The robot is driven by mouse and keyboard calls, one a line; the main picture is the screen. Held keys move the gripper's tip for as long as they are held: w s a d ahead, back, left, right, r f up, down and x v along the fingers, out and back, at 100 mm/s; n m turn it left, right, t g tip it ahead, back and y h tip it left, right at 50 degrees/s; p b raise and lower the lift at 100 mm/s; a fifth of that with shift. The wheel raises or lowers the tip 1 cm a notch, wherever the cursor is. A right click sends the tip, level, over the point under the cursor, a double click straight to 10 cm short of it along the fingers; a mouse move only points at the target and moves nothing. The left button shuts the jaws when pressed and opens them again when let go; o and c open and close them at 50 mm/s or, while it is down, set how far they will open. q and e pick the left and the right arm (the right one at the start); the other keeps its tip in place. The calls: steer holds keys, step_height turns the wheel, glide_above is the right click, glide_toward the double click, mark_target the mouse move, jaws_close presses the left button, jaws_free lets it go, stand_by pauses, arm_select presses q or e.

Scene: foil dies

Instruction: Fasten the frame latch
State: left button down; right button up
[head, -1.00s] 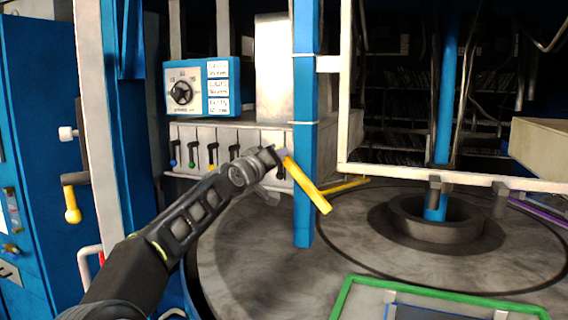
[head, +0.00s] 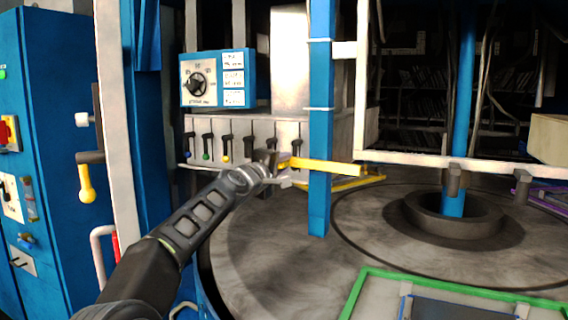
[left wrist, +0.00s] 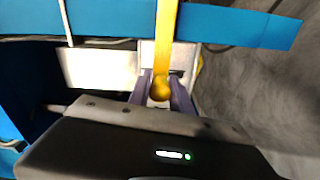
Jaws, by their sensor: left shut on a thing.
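The frame latch is a yellow bar (head: 325,166) that lies nearly level across the front of the blue upright post (head: 319,210) in the head view. My left gripper (head: 279,162) is shut on the bar's left end. In the left wrist view the yellow latch bar (left wrist: 166,40) runs up from the gripper (left wrist: 160,95) past a blue beam, with its rounded end between the fingers. I cannot tell whether the far end of the bar is seated on anything. My right gripper is not in view.
A blue control box with a dial (head: 218,79) sits above a row of small levers (head: 226,146) behind my gripper. A round grey table (head: 285,245) spreads below, with a green-edged frame (head: 355,292) at front. Another yellow-handled lever (head: 86,184) hangs at left.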

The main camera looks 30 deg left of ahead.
arm_select(q)
steer(key=shift+w+f, duration=0.1)
steer(key=shift+f, duration=0.5)
steer(key=c, duration=1.6)
jaws_free()
steer(key=o, duration=0.4)
steer(key=shift+a+r, duration=0.1)
steer(key=shift+r, duration=0.2)
steer(key=shift+s+b, duration=0.45)
steer(key=shift+s, duration=0.15)
steer(key=s+b, duration=0.3)
steer(key=s, duration=0.3)
steer(key=shift+s+d, duration=0.25)
steer(key=shift+s, duration=0.15)
